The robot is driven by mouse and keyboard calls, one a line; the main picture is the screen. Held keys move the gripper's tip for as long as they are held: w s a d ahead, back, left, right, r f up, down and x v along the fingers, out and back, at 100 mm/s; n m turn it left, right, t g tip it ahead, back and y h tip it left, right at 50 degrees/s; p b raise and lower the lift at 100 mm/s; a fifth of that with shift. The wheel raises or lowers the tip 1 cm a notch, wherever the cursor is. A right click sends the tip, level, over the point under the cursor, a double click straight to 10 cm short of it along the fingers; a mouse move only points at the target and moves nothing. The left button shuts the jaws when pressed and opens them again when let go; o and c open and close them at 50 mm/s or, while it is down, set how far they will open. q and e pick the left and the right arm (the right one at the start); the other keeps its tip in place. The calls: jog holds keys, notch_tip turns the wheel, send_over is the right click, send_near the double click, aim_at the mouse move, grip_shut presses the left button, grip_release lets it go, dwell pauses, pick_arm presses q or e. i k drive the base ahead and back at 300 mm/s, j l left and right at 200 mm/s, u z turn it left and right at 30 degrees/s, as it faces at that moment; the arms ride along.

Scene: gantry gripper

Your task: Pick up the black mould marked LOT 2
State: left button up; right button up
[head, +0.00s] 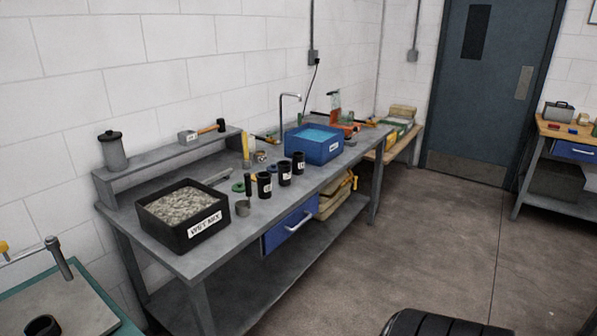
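Three black cylindrical moulds with small white labels stand upright in a row near the front edge of the grey workbench (215,250). They are the near mould (264,186), the middle mould (284,174) and the far mould (298,163). The labels are too small to read, so I cannot tell which is LOT 2. Neither of my grippers is in view.
A raised shelf (165,152) lines the wall. The floor in front is mostly clear.

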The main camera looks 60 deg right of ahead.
aim_at(264, 185)
jog(key=k+l, duration=0.1)
jog(key=l, duration=0.75)
jog(key=k+l, duration=0.1)
jog(key=l, duration=0.75)
jog(key=k+l, duration=0.1)
jog(key=l, duration=0.75)
jog(key=k+l, duration=0.1)
jog(key=l, duration=1.6)
jog(key=k+l, duration=0.15)
jog(key=l, duration=0.7)
